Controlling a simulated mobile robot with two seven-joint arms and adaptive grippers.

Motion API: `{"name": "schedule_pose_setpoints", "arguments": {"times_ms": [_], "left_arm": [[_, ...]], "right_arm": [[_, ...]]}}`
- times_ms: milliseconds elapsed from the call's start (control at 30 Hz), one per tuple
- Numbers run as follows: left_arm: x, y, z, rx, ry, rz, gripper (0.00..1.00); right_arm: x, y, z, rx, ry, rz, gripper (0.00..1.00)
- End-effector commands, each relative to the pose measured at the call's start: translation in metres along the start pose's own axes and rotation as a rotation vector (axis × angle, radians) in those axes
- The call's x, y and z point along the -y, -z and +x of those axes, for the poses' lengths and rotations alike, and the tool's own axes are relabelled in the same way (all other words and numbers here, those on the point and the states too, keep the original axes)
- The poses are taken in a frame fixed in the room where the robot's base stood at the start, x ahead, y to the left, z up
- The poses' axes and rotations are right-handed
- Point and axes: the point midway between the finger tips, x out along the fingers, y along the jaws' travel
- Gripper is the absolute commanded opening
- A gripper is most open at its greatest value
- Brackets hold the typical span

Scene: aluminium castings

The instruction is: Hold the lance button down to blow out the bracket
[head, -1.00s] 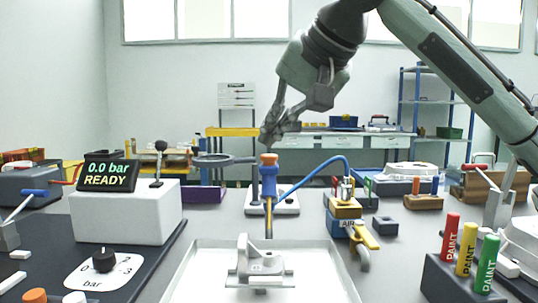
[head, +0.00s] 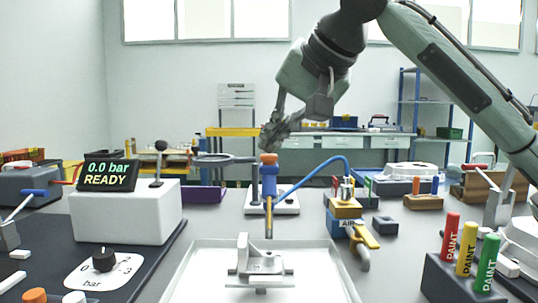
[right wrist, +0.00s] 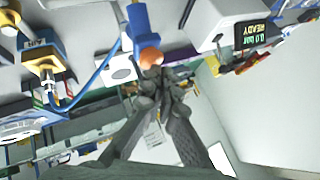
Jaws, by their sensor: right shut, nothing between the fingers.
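The blue lance (head: 269,184) stands upright on a white base (head: 286,203), with its orange button (head: 269,158) on top and its nozzle pointing down. The button and lance also show in the right wrist view (right wrist: 150,58). The grey bracket (head: 259,264) sits in the white tray (head: 189,272) below the nozzle. My right gripper (head: 269,143) is shut and empty, its fingertips just above the button. In the right wrist view the fingertips (right wrist: 152,78) appear close to the button; I cannot tell whether they touch. My left gripper is not in view.
A pressure box (head: 126,212) reads 0.0 bar READY, with a dial (head: 103,259) in front. A blue hose (head: 318,166) runs from the lance to the air valve (head: 347,225) with its yellow handle. Paint markers (head: 467,248) stand at right.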

Motion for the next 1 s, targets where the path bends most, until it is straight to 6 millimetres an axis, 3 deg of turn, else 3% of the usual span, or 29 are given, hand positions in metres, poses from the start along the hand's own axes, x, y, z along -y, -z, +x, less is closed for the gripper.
{"name": "schedule_pose_setpoints", "arguments": {"times_ms": [1000], "left_arm": [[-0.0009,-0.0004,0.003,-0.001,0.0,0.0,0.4]], "right_arm": [[-0.0053,-0.0055,0.0074,0.002,-0.001,0.0,0.0]]}}
